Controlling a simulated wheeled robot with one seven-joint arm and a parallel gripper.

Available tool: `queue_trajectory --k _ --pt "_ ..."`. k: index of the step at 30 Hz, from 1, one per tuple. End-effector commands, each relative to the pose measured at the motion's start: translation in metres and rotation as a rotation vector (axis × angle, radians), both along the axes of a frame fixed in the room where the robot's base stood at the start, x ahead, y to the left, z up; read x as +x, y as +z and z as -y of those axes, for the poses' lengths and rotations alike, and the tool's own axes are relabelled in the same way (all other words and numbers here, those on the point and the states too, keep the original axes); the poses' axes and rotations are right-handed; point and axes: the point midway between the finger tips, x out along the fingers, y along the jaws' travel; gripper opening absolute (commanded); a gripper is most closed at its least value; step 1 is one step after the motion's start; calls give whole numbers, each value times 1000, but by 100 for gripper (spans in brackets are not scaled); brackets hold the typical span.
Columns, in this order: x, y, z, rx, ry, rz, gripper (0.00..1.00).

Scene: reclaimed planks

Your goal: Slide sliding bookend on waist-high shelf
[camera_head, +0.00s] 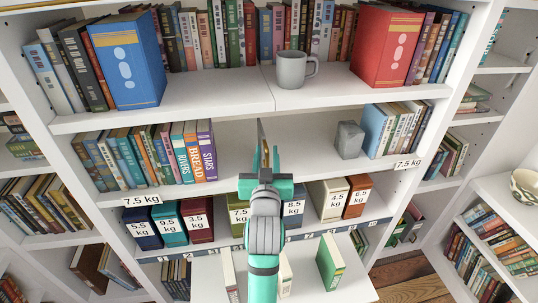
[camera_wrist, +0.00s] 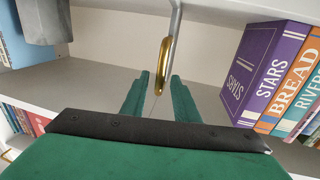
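The sliding bookend (camera_head: 261,133) is a thin grey upright plate with a brass loop handle, on the waist-high shelf (camera_head: 300,140) between two groups of books. My green gripper (camera_head: 265,172) faces the bookend from the front. In the wrist view my gripper (camera_wrist: 160,80) has its fingers apart on either side of the loop's near end, with gaps visible. My gripper partly hides the bookend in the head view.
A row of books ending in purple STARS (camera_head: 207,150) stands left of the bookend, with a bare gap between. To the right are a grey block (camera_head: 349,140) and more books (camera_head: 385,130). Weight-labelled boxes (camera_head: 202,221) fill the shelf below. A grey mug (camera_head: 293,70) stands above.

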Motion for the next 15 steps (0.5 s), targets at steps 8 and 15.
queue_trajectory --k 8,15 --pt "-21 -1 1 0 0 -1 28" --pt "-67 0 2 -1 2 0 28"
